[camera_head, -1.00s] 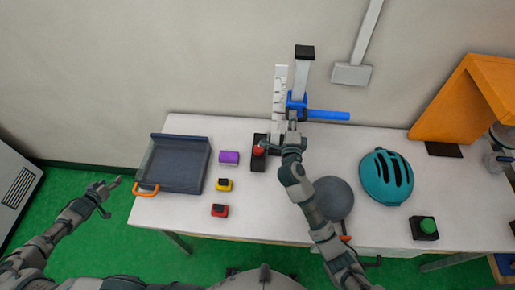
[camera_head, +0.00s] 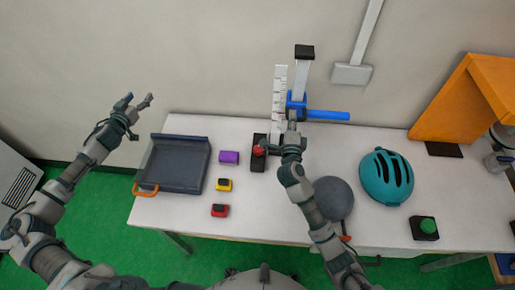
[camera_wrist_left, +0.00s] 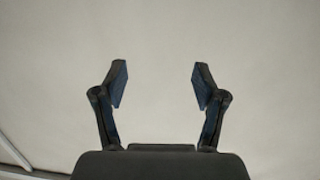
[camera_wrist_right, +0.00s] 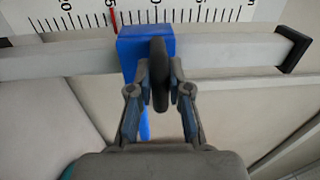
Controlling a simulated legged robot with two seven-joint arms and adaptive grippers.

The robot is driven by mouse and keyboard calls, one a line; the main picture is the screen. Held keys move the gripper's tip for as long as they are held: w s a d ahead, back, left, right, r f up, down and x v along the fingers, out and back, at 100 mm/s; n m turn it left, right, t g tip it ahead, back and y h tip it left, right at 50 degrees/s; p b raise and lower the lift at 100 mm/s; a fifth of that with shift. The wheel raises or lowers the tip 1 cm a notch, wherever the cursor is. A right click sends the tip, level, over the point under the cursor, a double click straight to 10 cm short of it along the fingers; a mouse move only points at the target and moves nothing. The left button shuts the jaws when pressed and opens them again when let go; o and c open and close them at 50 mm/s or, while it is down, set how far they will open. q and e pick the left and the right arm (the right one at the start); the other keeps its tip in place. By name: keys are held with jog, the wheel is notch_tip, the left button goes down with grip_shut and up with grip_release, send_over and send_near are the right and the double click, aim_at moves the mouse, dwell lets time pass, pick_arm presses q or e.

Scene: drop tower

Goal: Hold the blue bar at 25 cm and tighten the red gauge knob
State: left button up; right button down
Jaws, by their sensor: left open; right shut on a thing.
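The blue bar (camera_head: 328,115) sticks out to the right from a blue carriage (camera_head: 297,101) on the upright rail, beside a white scale (camera_head: 279,90). In the right wrist view the carriage (camera_wrist_right: 135,42) sits by a red line on the scale; the number there is cut off. My right gripper (camera_head: 291,124) is in front of the carriage. Its fingers (camera_wrist_right: 160,88) are shut on a dark disc-shaped knob (camera_wrist_right: 160,60). No red shows on this knob.
A red dome (camera_head: 259,150) sits on a black base left of my right gripper.

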pick_arm(q)
jog(key=w+d+f+g+y, duration=0.1)
jog(key=w+d+f, duration=0.1)
jog(key=d, duration=0.2)
jog(key=w+d+f+g, duration=0.1)
jog(key=w+d+f, duration=0.1)
jog(key=d, duration=0.1)
jog(key=m+g+h, duration=0.3)
jog(key=m+g, duration=0.6)
jog(key=g, duration=0.2)
send_near(258, 149)
jog(key=x, duration=0.9)
jog(key=shift+w+f, duration=0.2)
jog(key=shift+f, duration=0.1)
jog(key=c, duration=1.1)
